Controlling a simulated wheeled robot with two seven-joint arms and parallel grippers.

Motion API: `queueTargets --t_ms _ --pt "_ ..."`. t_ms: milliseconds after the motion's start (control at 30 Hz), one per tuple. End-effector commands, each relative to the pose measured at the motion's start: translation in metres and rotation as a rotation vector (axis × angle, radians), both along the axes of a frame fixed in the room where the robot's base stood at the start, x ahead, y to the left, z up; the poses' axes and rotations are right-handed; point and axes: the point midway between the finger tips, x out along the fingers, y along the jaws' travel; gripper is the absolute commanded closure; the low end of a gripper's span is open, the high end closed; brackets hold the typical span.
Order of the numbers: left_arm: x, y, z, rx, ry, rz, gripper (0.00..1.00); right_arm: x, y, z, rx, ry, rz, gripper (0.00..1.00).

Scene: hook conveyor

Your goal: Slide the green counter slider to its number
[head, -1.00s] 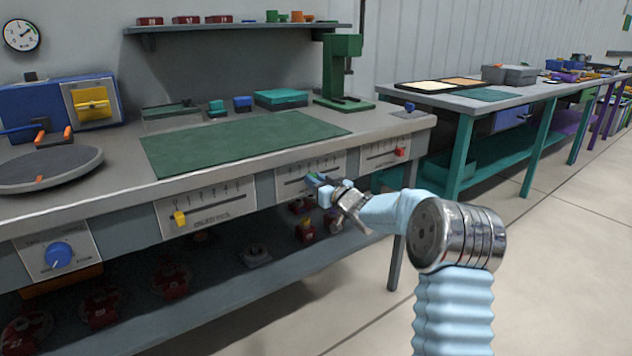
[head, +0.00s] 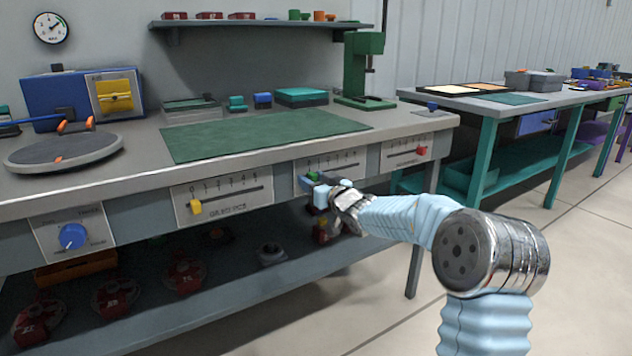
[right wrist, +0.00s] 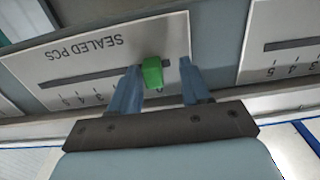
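The green slider (right wrist: 153,72) sits in the slot of a white panel (right wrist: 62,62) lettered SEALED PCS, which appears upside down in the right wrist view. It is near the slot's right end there. My right gripper (right wrist: 158,78) is open, with one blue finger on each side of the slider. A gap shows on both sides, wider on the right. In the head view my right gripper (head: 318,182) is at the left part of this panel (head: 345,166), by the low numbers, partly covering it. The slider is small there. My left gripper is out of view.
On the bench front are a panel with a yellow slider (head: 195,207), one with a red slider (head: 421,151) and a blue knob (head: 72,236). The bench top (head: 140,165) overhangs the panels. A lower shelf (head: 225,285) holds several red parts.

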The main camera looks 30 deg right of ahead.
Motion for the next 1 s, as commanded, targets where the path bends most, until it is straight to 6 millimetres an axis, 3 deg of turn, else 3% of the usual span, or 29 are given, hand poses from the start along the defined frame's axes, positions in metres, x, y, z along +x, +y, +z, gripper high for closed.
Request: queueTargets --t_ms 367,800,1000 --pt "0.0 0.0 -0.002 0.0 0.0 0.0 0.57 -0.01 -0.004 0.0 0.0 -0.001 -0.005 0.53" --pt "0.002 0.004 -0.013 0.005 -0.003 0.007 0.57 -0.108 -0.01 0.0 0.0 -0.001 -0.004 0.53" --pt "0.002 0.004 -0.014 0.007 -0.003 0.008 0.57 -0.133 -0.012 0.0 0.0 -0.001 -0.003 0.53"
